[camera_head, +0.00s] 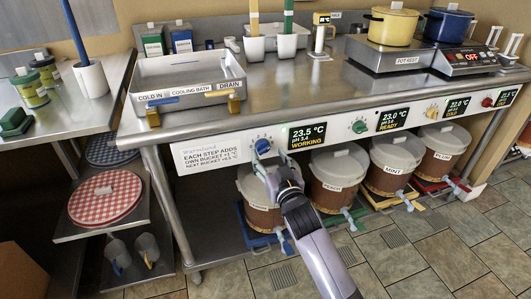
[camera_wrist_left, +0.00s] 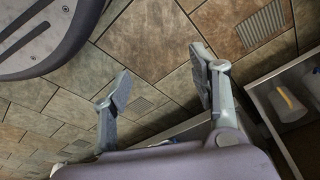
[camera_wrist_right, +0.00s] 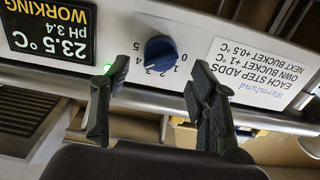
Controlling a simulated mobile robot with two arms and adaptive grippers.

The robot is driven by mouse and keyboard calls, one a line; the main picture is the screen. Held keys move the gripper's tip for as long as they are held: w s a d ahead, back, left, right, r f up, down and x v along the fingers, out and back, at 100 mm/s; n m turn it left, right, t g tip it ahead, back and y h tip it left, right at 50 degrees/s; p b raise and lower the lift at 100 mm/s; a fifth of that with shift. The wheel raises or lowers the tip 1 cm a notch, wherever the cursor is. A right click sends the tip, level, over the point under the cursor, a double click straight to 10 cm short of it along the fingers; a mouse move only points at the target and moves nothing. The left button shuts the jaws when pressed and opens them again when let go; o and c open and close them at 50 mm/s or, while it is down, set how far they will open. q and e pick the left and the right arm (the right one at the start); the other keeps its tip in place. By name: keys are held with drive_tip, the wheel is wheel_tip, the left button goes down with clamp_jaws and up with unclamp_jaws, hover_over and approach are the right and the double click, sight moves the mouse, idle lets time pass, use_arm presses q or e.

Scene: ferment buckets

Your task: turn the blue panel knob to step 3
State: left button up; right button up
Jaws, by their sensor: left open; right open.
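The blue knob (camera_head: 262,146) is on the white front panel, left of a display (camera_head: 307,135) reading 23.5 °C, pH 3.4, WORKING. In the right wrist view the blue knob (camera_wrist_right: 160,53) appears upside down with a numbered scale around it; I cannot surely tell which step it points to. My right gripper (camera_head: 268,164) is open just in front of and below the knob. In the right wrist view, its fingers (camera_wrist_right: 160,74) stand apart on either side of the knob, apparently not touching it. My left gripper (camera_wrist_left: 163,78) is open and empty above the tiled floor, outside the head view.
Green (camera_head: 360,126), yellow (camera_head: 431,112) and red (camera_head: 487,102) knobs sit further right along the panel. A label (camera_wrist_right: 262,72) about steps is beside the blue knob. Lidded buckets (camera_head: 339,168) stand below the panel. A cooling bath (camera_head: 187,79) is on the counter above.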

sight(265, 149)
use_arm(q)
drive_tip(key=shift+w+r, duration=0.2)
drive_tip(key=shift+r, duration=0.4)
drive_tip(key=shift+w+r, duration=0.15)
drive_tip(key=shift+r, duration=0.45)
use_arm(e)
drive_tip(key=shift+x, duration=1.9)
drive_tip(key=c, duration=1.1)
